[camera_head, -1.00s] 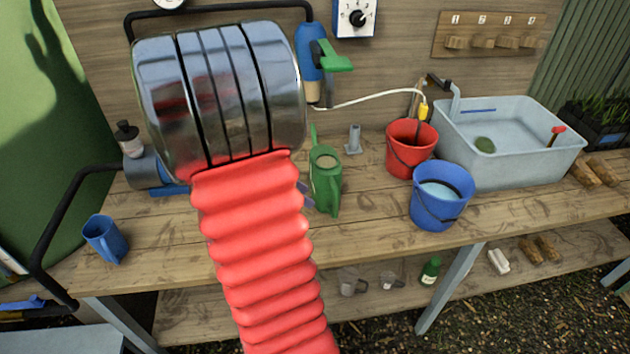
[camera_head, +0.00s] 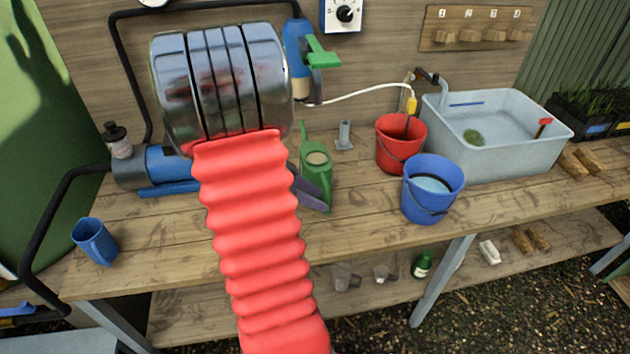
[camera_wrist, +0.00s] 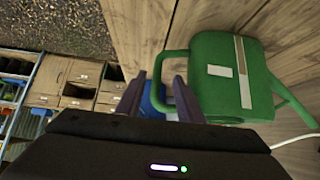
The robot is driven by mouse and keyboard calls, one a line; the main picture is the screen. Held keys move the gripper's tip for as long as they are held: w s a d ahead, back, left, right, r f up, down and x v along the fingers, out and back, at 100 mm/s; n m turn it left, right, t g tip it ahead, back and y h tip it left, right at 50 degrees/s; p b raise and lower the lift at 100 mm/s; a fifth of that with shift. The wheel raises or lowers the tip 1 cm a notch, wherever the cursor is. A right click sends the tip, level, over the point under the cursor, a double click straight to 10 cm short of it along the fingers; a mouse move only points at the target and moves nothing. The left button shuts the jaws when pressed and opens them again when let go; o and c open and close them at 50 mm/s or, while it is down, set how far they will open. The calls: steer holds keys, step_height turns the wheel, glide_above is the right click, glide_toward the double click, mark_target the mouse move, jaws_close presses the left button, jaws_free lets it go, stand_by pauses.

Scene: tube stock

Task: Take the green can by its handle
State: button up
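The green can (camera_head: 317,172) stands on the wooden bench, just right of my red arm sleeve in the head view. In the wrist view the can (camera_wrist: 232,78) fills the upper right, with its handle (camera_wrist: 158,72) pointing left. My gripper (camera_wrist: 157,100) is open; its two dark fingers stand apart, with the handle loop reaching between them. I cannot tell whether either finger touches it. In the head view one grey finger (camera_head: 312,196) shows by the can's lower left side; the handle and the rest of the gripper are hidden behind my arm.
A red bucket (camera_head: 392,156) and a blue bucket (camera_head: 421,205) stand right of the can, before a grey sink (camera_head: 500,158). A small grey stand (camera_head: 344,136) is behind it. A blue jug (camera_head: 94,242) stands at the left. The bench front is mostly clear.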

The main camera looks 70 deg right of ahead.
steer(key=shift+x, duration=1.55)
steer(key=shift+x, duration=2.6)
steer(key=shift+s+a+r, duration=0.1)
steer(key=shift+s, duration=0.05)
jaws_close()
steer(key=shift+r, duration=0.1)
